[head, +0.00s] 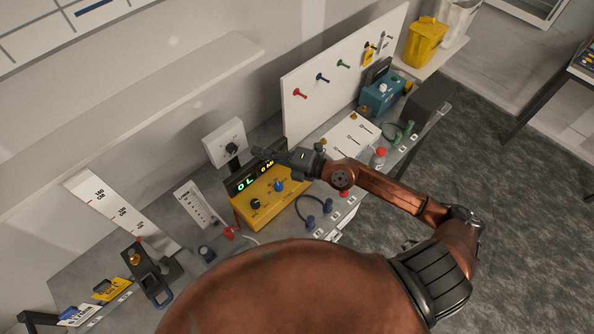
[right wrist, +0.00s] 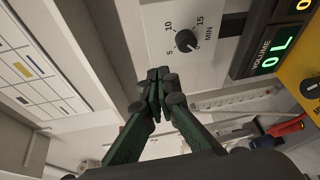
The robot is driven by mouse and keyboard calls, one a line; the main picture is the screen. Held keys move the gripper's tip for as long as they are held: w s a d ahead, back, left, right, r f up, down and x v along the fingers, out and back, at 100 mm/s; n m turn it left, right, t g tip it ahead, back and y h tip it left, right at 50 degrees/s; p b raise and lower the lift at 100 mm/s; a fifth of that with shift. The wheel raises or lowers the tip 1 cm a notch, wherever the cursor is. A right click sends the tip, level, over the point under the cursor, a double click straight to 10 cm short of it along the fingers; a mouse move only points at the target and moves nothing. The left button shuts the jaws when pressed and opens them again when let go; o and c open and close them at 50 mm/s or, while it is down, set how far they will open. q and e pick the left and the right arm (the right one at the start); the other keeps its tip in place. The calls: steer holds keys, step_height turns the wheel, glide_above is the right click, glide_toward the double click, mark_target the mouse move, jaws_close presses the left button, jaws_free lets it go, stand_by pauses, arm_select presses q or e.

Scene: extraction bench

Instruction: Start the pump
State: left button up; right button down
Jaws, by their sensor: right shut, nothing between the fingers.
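The yellow unit (head: 262,207) stands mid-bench, with a green-lit display (head: 246,184), a black knob (head: 255,203) and a blue button (head: 278,186) on its top. I cannot tell for sure that it is the pump. In the right wrist view its display (right wrist: 272,62) reads VOLUME 0 L at the right edge. My right gripper (head: 262,156) reaches in from the right above the back of the yellow unit and partly hides the display. In the right wrist view the gripper (right wrist: 155,88) is shut and empty, in front of the timer panel. My left gripper is out of view.
A white timer box with a dial (head: 231,134) stands behind the yellow unit. A pegboard (head: 335,75) rises at the back right. A teal box (head: 382,92) stands right. A blue-handled black device (head: 148,274) stands left.

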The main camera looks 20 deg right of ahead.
steer(key=w+d+f+n+g+h, duration=0.2)
steer(key=d+f+h, duration=0.5)
steer(key=d+f, duration=0.5)
steer(key=shift+w+d+f+n+g+h, duration=0.2)
steer(key=shift+d+f+n+g+h, duration=0.1)
steer(key=shift+d+n+g, duration=0.8)
steer(key=shift+d, duration=0.1)
step_height(320, 180, down, 8)
steer(key=b, duration=0.4)
steer(key=shift+f+b, duration=0.15)
steer(key=shift+b, duration=0.15)
steer(key=shift+f, duration=0.3)
steer(key=shift+b, duration=0.35)
steer(key=shift+f+b, duration=0.4)
